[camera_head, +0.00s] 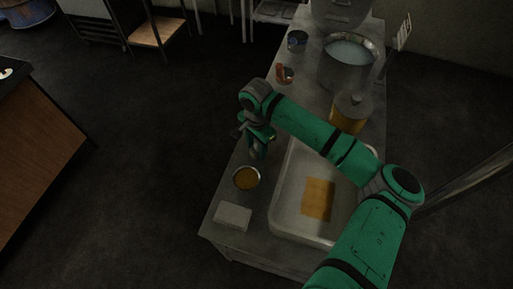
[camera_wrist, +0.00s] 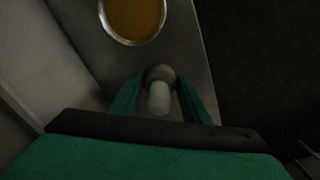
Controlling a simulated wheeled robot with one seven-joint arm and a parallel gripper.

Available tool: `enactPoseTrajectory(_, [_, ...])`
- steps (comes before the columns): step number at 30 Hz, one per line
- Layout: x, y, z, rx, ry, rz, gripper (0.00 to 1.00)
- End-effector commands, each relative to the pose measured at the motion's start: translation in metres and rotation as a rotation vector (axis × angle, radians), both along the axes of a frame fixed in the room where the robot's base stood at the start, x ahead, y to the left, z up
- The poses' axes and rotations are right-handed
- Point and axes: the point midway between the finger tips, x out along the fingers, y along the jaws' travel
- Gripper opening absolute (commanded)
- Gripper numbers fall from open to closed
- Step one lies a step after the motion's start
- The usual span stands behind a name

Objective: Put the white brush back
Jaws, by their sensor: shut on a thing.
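My gripper (camera_wrist: 160,92) is shut on the white brush (camera_wrist: 159,98), whose pale rounded end and brownish far part show between the two green fingers in the wrist view. In the head view my gripper (camera_head: 257,150) is over the left edge of the metal table, just beyond a small round bowl of orange-brown sauce (camera_head: 246,178). The brush is too small and dark to make out in the head view. The bowl also shows in the wrist view (camera_wrist: 137,16), ahead of the fingertips and apart from them.
A large metal tray (camera_head: 284,222) with an orange slab (camera_head: 318,198) lies right of the bowl. A pale block (camera_head: 233,216) sits at the near corner. A yellow container (camera_head: 348,117), a big pot (camera_head: 346,75), a red item (camera_head: 284,73) and a can (camera_head: 297,41) stand farther back.

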Motion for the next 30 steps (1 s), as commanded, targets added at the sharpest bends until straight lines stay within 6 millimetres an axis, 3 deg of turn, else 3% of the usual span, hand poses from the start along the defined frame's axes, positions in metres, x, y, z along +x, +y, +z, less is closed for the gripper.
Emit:
enactPoseTrajectory(12, [0.000,0.002,-0.010,0.000,-0.001,0.003,0.24])
enactPoseTrajectory(13, [0.000,0.001,-0.010,0.000,-0.001,0.002,0.45])
enactPoseTrajectory(15, [0.001,0.001,-0.010,0.000,-0.001,0.001,0.61])
enactPoseTrajectory(25, [0.001,0.000,-0.008,-0.001,-0.002,0.000,0.61])
enactPoseTrajectory(30, [0.001,-0.002,0.008,0.001,-0.002,-0.001,0.61])
